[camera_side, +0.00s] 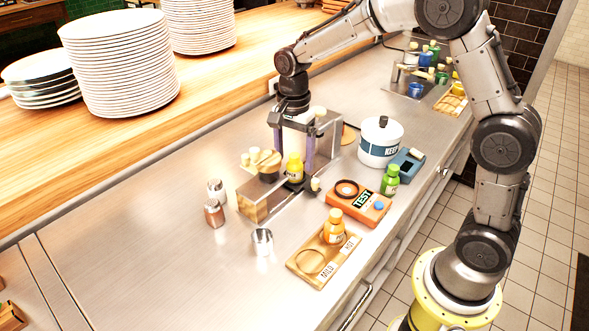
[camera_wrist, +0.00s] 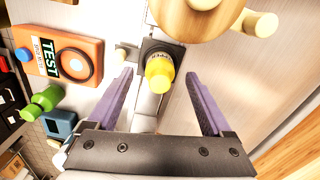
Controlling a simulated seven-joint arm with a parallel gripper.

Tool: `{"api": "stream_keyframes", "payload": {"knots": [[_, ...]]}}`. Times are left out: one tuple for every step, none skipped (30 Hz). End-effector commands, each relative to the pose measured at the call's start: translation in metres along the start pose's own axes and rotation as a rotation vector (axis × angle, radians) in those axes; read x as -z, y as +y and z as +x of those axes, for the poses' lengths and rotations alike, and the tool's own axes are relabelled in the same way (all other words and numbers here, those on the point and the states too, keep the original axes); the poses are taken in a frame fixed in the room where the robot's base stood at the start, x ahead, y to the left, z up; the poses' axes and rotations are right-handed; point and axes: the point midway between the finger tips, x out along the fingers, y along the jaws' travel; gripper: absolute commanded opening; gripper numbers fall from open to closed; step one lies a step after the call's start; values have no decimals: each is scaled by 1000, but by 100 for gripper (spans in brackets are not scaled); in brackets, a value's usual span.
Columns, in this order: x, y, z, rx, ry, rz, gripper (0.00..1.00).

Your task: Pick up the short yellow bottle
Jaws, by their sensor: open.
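The short yellow bottle (camera_side: 294,168) has a pale cap and stands upright on a small dark pad at the end of a metal stand. In the wrist view the yellow bottle (camera_wrist: 159,74) lies ahead of my gripper, between the lines of its fingers. My gripper (camera_side: 292,160) points down over the bottle with its two purple fingers spread on either side. In the wrist view my gripper (camera_wrist: 160,75) is open and nothing is clamped in it. I cannot tell whether a finger touches the bottle.
An orange TEST device (camera_side: 358,204), a green bottle (camera_side: 390,180) and a white KEEP pot (camera_side: 380,142) stand to the right. A wooden MILD/HOT board (camera_side: 303,270) holds an orange bottle (camera_side: 334,226). Metal shakers (camera_side: 214,213) stand left. A round wooden piece (camera_wrist: 196,16) is close by.

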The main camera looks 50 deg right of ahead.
Motion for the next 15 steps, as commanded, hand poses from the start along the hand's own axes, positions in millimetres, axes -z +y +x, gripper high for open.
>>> {"api": "stream_keyframes", "payload": {"knots": [[0, 1, 8, -3, -1, 0, 84], [0, 1, 11, -3, -1, 0, 84], [0, 0, 15, -2, -1, 0, 84], [0, 0, 17, 0, -1, 0, 84], [0, 0, 19, 1, -1, 0, 84], [0, 0, 20, 1, -1, 0, 84], [0, 0, 21, 1, -1, 0, 84], [0, 0, 21, 2, -1, 0, 84], [0, 0, 21, 2, -1, 0, 84], [0, 0, 21, 2, -1, 0, 84], [0, 0, 21, 2, -1, 0, 84], [0, 0, 21, 2, -1, 0, 84], [0, 0, 21, 2, -1, 0, 84], [0, 0, 21, 2, -1, 0, 79], [0, 0, 21, 2, -1, 0, 72]]}}
